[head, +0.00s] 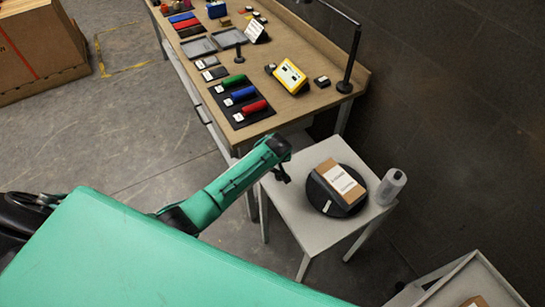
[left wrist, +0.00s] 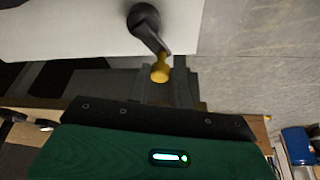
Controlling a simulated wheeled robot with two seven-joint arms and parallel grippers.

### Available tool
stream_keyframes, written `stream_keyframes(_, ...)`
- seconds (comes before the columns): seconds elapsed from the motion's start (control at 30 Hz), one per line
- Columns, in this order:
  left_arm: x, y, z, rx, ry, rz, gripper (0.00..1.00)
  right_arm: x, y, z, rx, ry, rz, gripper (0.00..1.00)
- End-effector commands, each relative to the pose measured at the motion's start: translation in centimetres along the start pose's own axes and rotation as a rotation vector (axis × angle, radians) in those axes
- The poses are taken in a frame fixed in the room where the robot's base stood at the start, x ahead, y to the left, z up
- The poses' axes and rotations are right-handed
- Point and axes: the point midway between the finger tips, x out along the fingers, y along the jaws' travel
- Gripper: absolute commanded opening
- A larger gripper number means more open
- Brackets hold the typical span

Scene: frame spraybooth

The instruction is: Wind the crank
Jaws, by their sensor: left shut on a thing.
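The crank (left wrist: 146,24) is a black hub and arm with a yellow knob (left wrist: 160,73), set against a white surface in the left wrist view. My left gripper (left wrist: 165,84) has its fingers on both sides of the yellow knob and is shut on it. In the head view my left gripper (head: 284,176) is at the left edge of a small white table (head: 293,208); the crank cannot be made out there. My right gripper is not in view.
On the white table a black round turntable (head: 318,194) bears a brown box (head: 339,180) with a white label, beside a grey bottle (head: 391,187). A wooden workbench (head: 285,112) with several coloured cylinders stands behind. Floor is open at left.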

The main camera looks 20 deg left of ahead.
Motion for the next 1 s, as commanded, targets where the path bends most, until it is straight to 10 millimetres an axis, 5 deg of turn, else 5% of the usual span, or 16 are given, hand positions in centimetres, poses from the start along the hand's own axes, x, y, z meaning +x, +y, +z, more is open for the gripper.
stream_keyframes(0.9, -0.20, -0.37, 0.44, -0.166, 0.001, -0.069, 0.00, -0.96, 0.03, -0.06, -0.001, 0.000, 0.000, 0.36)
stream_keyframes(0.93, -0.20, -0.37, 0.44, -0.166, 0.001, -0.069, 0.25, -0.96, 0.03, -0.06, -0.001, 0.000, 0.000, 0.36)
stream_keyframes(1.0, -0.20, -0.37, 0.44, -0.166, 0.001, -0.069, 0.39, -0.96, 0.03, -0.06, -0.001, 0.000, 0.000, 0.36)
